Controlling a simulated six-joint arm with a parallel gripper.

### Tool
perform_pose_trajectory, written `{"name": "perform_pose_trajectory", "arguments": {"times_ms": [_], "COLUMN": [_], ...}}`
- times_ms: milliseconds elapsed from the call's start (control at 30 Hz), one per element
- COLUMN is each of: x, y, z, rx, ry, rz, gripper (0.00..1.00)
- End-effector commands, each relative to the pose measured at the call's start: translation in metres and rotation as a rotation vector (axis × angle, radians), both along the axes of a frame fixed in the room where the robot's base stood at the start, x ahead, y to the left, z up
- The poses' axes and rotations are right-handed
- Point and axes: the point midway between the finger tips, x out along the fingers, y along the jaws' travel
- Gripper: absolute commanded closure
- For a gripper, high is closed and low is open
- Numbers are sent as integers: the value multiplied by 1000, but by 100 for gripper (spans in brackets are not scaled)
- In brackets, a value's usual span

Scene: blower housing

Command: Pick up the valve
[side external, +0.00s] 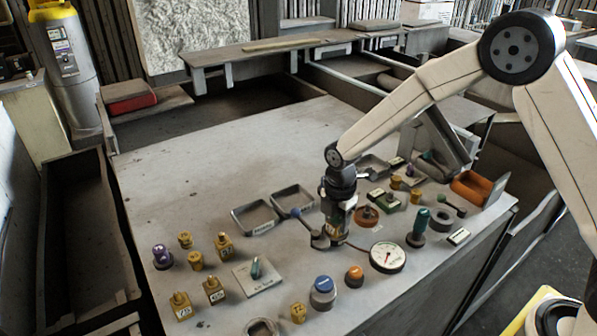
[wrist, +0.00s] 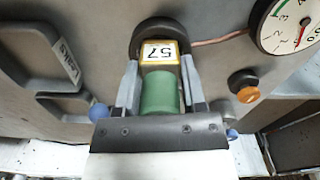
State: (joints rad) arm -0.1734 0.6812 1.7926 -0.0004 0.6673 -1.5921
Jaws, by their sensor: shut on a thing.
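My gripper (side external: 333,236) reaches down to the bench, left of the round gauge. In the wrist view my gripper (wrist: 160,64) is shut on the valve (wrist: 161,94), which shows a green cylinder and a yellow-edged block with a white label reading 57. One finger lies along each side of it. A dark round ring (wrist: 138,38) shows just past the labelled block; I cannot tell whether they touch. In the side view the gripper hides most of the valve, and I cannot tell whether it is clear of the bench.
The white gauge (side external: 388,258) and an orange button (side external: 354,272) stand close by. Two shallow trays (side external: 270,226) lie to the left. Blue-ended levers, brass labelled parts (side external: 214,291) and an orange bin (side external: 470,188) crowd the bench. The far left bench top is clear.

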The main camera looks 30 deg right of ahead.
Motion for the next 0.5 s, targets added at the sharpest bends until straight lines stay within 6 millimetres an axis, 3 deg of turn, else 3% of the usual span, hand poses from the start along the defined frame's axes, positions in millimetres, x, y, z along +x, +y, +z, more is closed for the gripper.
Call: {"name": "perform_pose_trajectory", "arguments": {"times_ms": [267, 500], "x": [0, 1], "y": [1, 1], "z": [3, 19], "rx": [0, 1], "ry": [-2, -4], "rz": [3, 3], "gripper": [100, 100]}}
